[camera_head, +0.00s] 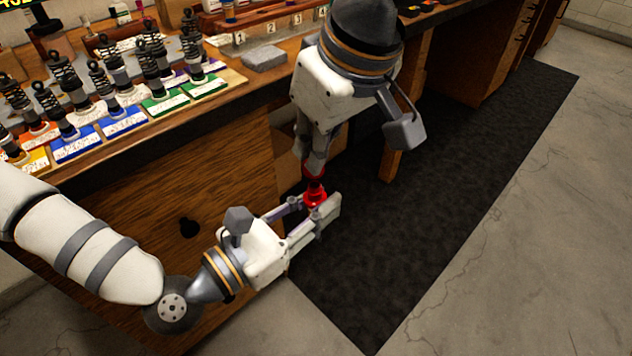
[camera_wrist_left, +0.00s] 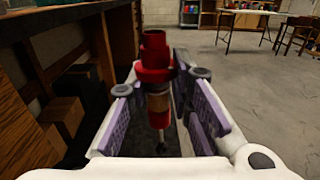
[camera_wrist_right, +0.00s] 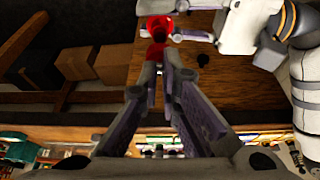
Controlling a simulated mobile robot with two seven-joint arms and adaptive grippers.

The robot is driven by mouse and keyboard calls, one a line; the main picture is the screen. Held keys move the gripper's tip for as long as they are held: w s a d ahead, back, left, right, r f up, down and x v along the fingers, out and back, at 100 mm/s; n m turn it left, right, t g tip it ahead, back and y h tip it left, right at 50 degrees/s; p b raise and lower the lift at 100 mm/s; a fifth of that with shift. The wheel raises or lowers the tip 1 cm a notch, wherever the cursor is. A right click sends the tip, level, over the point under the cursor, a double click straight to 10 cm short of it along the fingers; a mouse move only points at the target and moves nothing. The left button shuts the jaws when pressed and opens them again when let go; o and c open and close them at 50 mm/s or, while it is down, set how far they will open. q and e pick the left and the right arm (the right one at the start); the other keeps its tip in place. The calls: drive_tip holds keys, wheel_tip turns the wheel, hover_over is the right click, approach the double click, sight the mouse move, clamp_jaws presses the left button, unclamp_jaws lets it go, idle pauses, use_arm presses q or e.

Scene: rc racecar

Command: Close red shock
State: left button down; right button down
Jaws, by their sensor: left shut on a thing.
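The red shock (camera_wrist_left: 155,72) stands upright between the fingers of my left gripper (camera_wrist_left: 160,92) in the left wrist view. It has a wide red collar, a tan middle and a thin rod below. In the head view my left gripper (camera_head: 312,212) is shut on the red shock (camera_head: 316,194), off the table's front edge. My right gripper (camera_head: 312,163) points down from above, its fingertips close together at a small red part (camera_wrist_right: 157,50), seemingly the shock's cap. The cap is close to the shock's top; whether they touch is hidden. The right wrist view also shows the red shock (camera_wrist_right: 160,26).
The wooden workbench (camera_head: 215,165) is behind my grippers, with several black spring shocks (camera_head: 155,55) on coloured labelled cards. A grey block (camera_head: 264,57) lies near the bench edge. The dark mat (camera_head: 430,220) and the floor in front are clear.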

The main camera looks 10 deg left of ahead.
sight(314, 189)
drive_tip(key=shift+f, duration=0.1)
drive_tip(key=shift+f, duration=0.8)
drive_tip(key=shift+f, duration=0.55)
